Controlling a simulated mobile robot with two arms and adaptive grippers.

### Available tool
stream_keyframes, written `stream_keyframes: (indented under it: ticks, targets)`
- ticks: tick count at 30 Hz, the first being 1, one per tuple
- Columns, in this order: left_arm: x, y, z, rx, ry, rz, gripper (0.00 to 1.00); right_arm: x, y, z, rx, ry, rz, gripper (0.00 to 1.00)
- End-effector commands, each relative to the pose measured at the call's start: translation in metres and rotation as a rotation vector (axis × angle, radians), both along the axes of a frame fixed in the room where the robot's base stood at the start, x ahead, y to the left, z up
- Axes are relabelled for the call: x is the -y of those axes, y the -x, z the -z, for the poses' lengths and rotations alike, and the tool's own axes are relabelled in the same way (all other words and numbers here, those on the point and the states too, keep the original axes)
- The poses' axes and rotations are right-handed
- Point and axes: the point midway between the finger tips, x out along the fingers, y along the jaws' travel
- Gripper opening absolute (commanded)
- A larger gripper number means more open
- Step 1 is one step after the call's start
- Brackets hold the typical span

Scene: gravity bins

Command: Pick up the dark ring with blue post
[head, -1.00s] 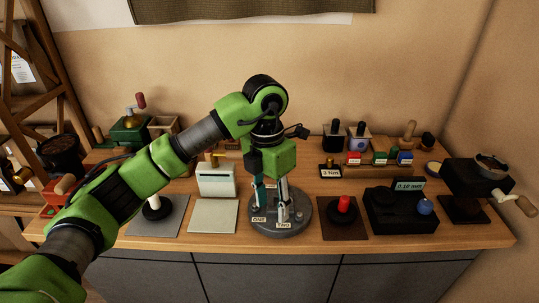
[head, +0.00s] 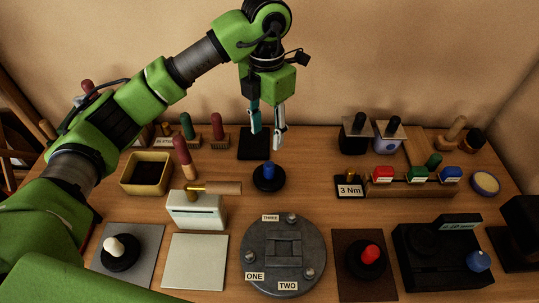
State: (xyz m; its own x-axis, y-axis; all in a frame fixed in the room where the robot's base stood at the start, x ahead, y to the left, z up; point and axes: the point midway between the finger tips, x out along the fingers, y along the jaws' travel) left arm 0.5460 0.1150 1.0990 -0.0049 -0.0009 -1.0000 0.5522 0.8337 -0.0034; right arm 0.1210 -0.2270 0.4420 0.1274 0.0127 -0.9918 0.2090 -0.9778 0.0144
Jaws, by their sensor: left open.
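The dark ring with blue post (head: 268,178) stands upright on the wooden table, behind the round grey plate and in front of a black square mat (head: 254,143). In the head view my left gripper (head: 266,142) points down over the back of the table, with its two fingers apart and nothing between them. The fingertips appear above and behind the blue post, apart from it. My right gripper is not in view.
The round plate (head: 252,263) with ONE, TWO and THREE labels is in front. A white box with a brass handle (head: 196,208) stands left of the ring. Dark rings with a white post (head: 117,249) and a red post (head: 369,255) sit on mats. A labelled rack (head: 405,188) is at right.

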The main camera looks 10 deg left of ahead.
Motion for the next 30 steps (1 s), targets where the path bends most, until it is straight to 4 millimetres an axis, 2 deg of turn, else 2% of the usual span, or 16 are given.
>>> stream_keyframes:
  ticks: [1, 4, 9, 15, 20, 27, 30]
  targets:
    - [0.0, 0.0, 0.002, -0.001, 0.0, 0.001, 0.41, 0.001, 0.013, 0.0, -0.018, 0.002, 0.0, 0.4]
    - [0.0, 0.001, 0.013, -0.004, -0.001, 0.001, 0.41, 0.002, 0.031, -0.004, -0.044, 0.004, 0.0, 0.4]
    - [0.0, 0.002, 0.046, -0.006, 0.0, 0.0, 0.41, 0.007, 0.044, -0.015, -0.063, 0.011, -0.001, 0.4]
    - [0.0, 0.002, 0.078, -0.004, -0.001, -0.001, 0.41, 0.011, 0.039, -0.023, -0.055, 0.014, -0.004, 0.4]
    - [0.001, 0.001, 0.087, -0.001, 0.0, 0.001, 0.41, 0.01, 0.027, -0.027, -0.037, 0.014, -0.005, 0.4]
    - [0.004, 0.005, 0.114, -0.006, 0.0, 0.0, 0.41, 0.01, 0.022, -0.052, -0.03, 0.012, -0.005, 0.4]
    - [0.004, 0.005, 0.129, -0.004, -0.001, 0.0, 0.41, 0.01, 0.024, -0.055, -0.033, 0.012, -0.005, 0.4]
